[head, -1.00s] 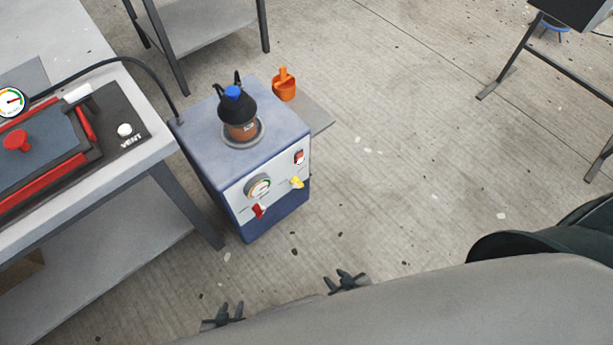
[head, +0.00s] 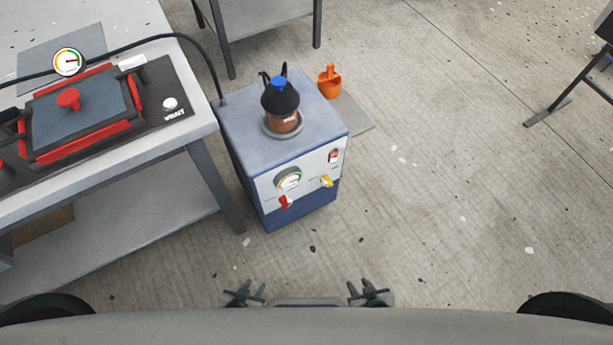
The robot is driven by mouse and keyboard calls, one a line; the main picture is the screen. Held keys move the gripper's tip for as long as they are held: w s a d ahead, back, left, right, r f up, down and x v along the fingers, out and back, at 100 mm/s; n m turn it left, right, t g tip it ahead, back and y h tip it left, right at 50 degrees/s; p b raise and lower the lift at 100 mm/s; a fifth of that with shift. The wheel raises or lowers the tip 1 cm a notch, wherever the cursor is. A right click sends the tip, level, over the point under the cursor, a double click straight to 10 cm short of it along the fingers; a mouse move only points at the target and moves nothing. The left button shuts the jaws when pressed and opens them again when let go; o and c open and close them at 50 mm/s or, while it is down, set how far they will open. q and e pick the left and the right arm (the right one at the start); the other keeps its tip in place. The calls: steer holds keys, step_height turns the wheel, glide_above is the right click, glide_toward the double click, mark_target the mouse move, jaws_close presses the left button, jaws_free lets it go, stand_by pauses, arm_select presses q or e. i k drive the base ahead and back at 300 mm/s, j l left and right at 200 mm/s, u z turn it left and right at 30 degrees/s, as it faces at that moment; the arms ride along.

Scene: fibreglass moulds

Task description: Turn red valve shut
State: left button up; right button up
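The red valve (head: 285,202) is a small red handle low on the pale front panel of a blue-grey pump cabinet (head: 245,140), just below a round gauge (head: 288,180). Its exact handle angle is too small to tell. A yellow valve (head: 327,181) sits to its right on the same panel. My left gripper (head: 245,292) and my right gripper (head: 369,292) are at the bottom of the head view, close to my body. Both look open and empty, with fingers spread. Both are well apart from the cabinet.
A grey workbench (head: 195,110) with a red-framed mould (head: 80,110) stands left of the cabinet, and a black hose (head: 200,50) runs between them. An orange cup (head: 329,82) is behind the cabinet.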

mark_target(285, 201)
steer(key=i+l, duration=0.1)
steer(key=l, duration=0.25)
steer(key=i+l, duration=0.1)
steer(key=l, duration=0.3)
steer(key=i+l, duration=0.1)
steer(key=l, duration=0.25)
steer(key=i+l, duration=0.1)
steer(key=l, duration=0.3)
steer(key=i+l, duration=0.1)
steer(key=l, duration=0.25)
steer(key=u, duration=1.55)
